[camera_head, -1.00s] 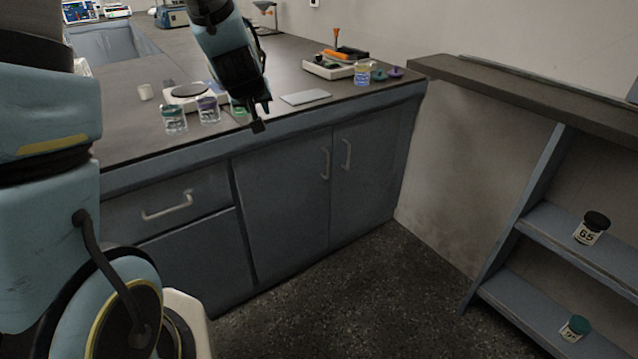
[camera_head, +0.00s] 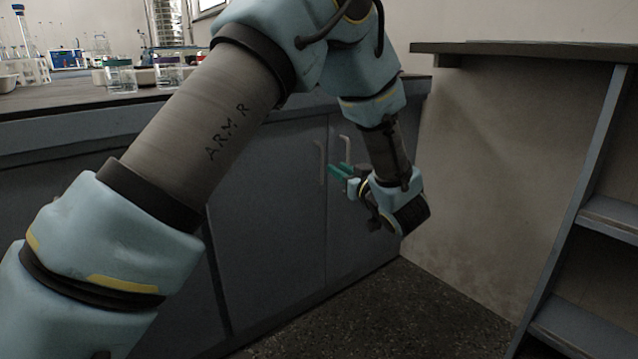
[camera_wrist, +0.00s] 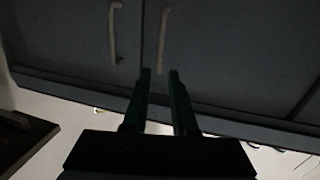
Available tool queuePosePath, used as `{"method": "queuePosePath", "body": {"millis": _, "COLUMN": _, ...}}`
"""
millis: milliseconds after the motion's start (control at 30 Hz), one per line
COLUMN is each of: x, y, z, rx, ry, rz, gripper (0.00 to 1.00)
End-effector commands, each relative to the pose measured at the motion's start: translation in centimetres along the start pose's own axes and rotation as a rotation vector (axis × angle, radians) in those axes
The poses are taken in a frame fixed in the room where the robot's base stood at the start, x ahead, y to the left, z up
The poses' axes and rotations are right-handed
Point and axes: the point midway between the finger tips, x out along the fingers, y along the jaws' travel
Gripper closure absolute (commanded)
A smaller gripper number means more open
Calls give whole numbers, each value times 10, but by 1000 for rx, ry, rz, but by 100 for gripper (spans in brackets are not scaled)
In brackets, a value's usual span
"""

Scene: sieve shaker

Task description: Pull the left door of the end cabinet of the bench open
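The end cabinet's left door (camera_head: 265,215) is shut, with an upright bar handle (camera_head: 321,163) near its right edge. The right door (camera_head: 350,220) is also shut, and its handle (camera_head: 345,149) shows just behind my gripper. My gripper (camera_head: 339,177) is in front of the doors at handle height, its fingers pointing left toward the left door's handle. The wrist view seems upside down; there the left door's handle (camera_wrist: 163,40) lies beyond the fingertips (camera_wrist: 159,74), and the right door's handle (camera_wrist: 114,32) is farther left. The fingers are apart with nothing between them.
The bench top (camera_head: 60,100) carries jars and glassware at the left. A wall with an open shelf unit (camera_head: 590,210) stands to the right. The floor (camera_head: 330,310) before the doors is clear. My arm hides part of the cabinet front.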

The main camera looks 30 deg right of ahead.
Motion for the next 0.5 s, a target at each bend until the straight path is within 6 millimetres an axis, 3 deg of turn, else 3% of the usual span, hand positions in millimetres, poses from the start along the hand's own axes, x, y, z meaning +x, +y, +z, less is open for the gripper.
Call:
{"method": "queuePosePath", "body": {"millis": 33, "x": -5, "y": 2, "z": 11, "rx": 4, "ry": 10, "rz": -6, "gripper": 74}}
{"method": "queuePosePath", "body": {"millis": 233, "x": 0, "y": 3, "z": 12, "rx": 7, "ry": 24, "rz": -23, "gripper": 74}}
{"method": "queuePosePath", "body": {"millis": 500, "x": 47, "y": 1, "z": 12, "rx": 7, "ry": 25, "rz": -24, "gripper": 74}}
